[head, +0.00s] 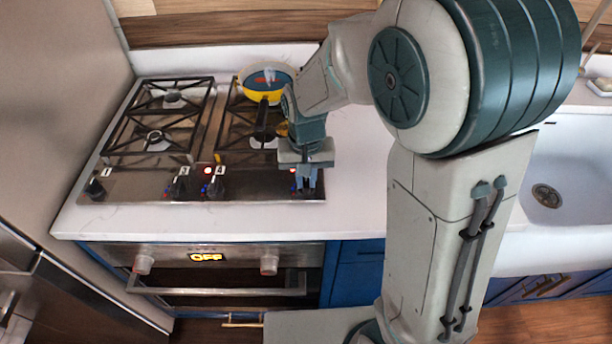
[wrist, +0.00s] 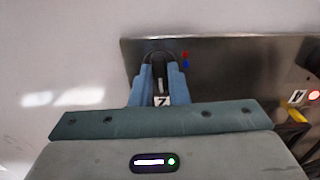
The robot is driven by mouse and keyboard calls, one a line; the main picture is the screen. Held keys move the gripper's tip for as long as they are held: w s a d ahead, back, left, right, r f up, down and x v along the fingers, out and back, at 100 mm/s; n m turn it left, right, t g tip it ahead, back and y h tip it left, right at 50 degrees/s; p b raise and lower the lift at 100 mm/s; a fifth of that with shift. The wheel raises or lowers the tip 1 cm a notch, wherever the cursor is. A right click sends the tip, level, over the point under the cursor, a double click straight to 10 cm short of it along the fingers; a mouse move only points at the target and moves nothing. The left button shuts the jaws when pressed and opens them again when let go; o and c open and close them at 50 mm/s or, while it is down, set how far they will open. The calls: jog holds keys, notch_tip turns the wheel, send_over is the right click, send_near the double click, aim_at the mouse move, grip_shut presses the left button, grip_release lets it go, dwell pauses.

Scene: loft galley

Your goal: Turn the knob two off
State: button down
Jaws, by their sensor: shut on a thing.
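Knob two (wrist: 158,78) is black and sits at the right end of the cooktop's front panel in the head view. Its label two (wrist: 161,100) shows in the wrist view. My gripper (head: 307,190) points down over it, and in the wrist view its blue fingers (wrist: 157,68) are shut around the knob from both sides. Small red and blue marks (wrist: 185,60) lie on the panel beside the knob. In the head view my fingers hide most of the knob, so I cannot tell its exact angle.
Knob one (head: 95,188), knob three (head: 180,188) and knob four (head: 215,189) line the same panel. A red light (head: 208,171) glows by knob four. A yellow pan (head: 262,93) stands on the back right burner. The counter (head: 355,185) to the right is clear.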

aim_at(306, 181)
jog(key=shift+m, duration=0.3)
jog(key=c, duration=1.4)
grip_release()
jog(key=shift+r, duration=0.15)
notch_tip(306, 181, up, 14)
jog(key=shift+f, duration=0.2)
jog(key=s+d+f+t, duration=0.3)
jog(key=s+d+f, duration=0.1)
jog(key=s+d, duration=0.8)
jog(key=shift+s, duration=0.6)
